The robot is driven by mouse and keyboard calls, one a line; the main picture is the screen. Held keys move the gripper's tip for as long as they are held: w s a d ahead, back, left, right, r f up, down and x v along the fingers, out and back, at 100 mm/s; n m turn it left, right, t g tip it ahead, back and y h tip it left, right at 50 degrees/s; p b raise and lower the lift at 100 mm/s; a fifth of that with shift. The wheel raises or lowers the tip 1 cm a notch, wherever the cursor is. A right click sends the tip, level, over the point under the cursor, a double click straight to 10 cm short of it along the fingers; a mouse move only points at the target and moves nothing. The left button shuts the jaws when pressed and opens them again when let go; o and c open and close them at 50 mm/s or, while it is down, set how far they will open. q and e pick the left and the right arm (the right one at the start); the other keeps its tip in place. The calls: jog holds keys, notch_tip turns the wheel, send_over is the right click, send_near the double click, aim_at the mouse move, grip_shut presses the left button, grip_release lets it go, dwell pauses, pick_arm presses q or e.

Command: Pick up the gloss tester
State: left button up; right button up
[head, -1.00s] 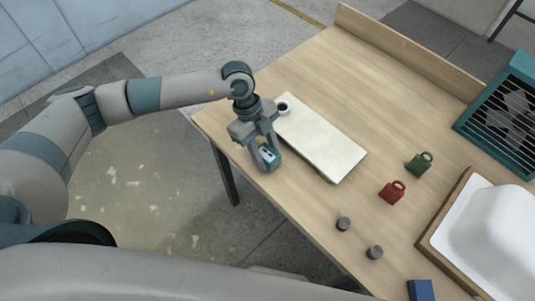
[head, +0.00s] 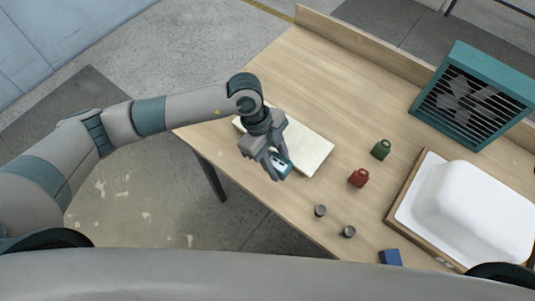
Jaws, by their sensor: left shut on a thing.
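The gloss tester (head: 282,166) is a small teal block with a pale face and dark marks. In the head view it sits between the fingers of my left gripper (head: 276,169), which is shut on it. The gripper hangs over the near left part of the wooden table, in front of the pale board. The fingers hide part of the tester. I cannot tell how far it is above the table. My right gripper is not in view.
The pale board (head: 312,151) lies behind the gripper. Right of it stand a green padlock-shaped weight (head: 380,150), a red one (head: 358,178), two small grey cylinders (head: 320,210), a blue block (head: 390,257), a white tub shell (head: 470,205) and a teal fan box (head: 475,95).

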pick_arm(q)
jog(key=shift+s+d+r, duration=0.15)
jog(key=shift+d, duration=0.15)
jog(key=shift+o, duration=1.4)
jog(key=shift+a, duration=0.1)
